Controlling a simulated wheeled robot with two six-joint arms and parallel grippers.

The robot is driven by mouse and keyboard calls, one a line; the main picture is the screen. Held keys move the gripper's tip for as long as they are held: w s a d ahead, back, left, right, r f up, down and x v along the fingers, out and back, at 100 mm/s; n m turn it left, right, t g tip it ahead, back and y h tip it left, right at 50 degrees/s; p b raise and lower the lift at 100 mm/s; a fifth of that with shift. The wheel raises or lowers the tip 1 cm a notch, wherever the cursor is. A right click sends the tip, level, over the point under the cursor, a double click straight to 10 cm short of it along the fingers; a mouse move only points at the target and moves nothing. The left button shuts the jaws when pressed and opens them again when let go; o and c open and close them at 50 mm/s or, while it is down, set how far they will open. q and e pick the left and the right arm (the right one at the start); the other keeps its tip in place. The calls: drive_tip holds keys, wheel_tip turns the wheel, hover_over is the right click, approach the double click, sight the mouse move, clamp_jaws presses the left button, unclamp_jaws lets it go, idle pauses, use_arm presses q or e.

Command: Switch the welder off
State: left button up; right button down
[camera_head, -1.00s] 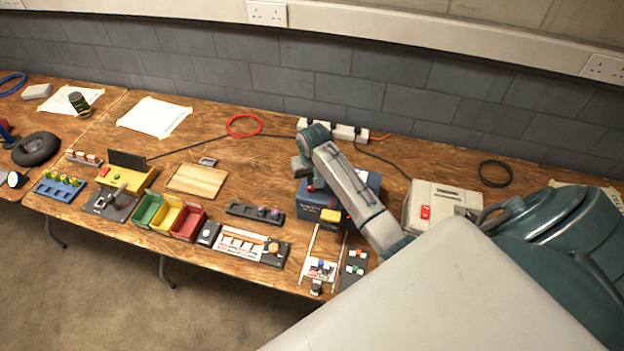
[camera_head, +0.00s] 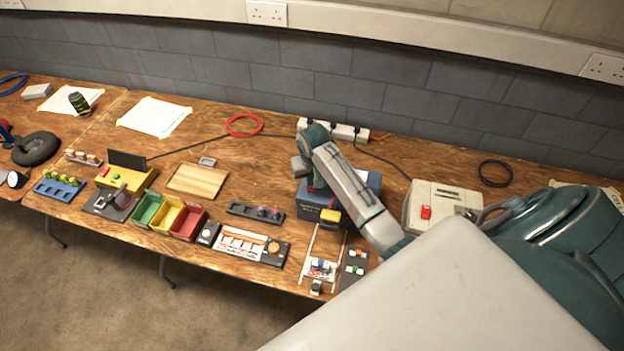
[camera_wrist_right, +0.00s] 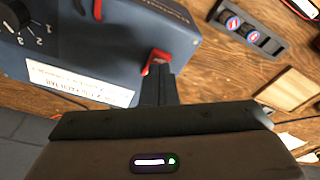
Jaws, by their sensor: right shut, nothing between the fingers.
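A dark blue box (camera_head: 369,183) with a yellow part on its front stands near the middle of the bench. The right wrist view shows the blue box (camera_wrist_right: 100,48) close up, with a numbered black dial (camera_wrist_right: 22,22), a white label and a red switch (camera_wrist_right: 157,60). I cannot read the label or confirm that this is the welder. My right gripper (camera_wrist_right: 160,80) is shut and empty, its tips right at the red switch; contact is hard to tell. In the head view the right gripper (camera_head: 305,180) is at the box's left end. My left gripper is out of view.
A beige box (camera_head: 413,207) with a red switch stands right of the blue box. A power strip (camera_head: 345,132) lies behind.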

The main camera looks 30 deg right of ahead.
sight(311, 188)
drive_tip(key=shift+f, duration=0.8)
drive_tip(key=shift+r, duration=0.1)
drive_tip(key=shift+r+p, duration=0.65)
drive_tip(key=shift+r, duration=2.8)
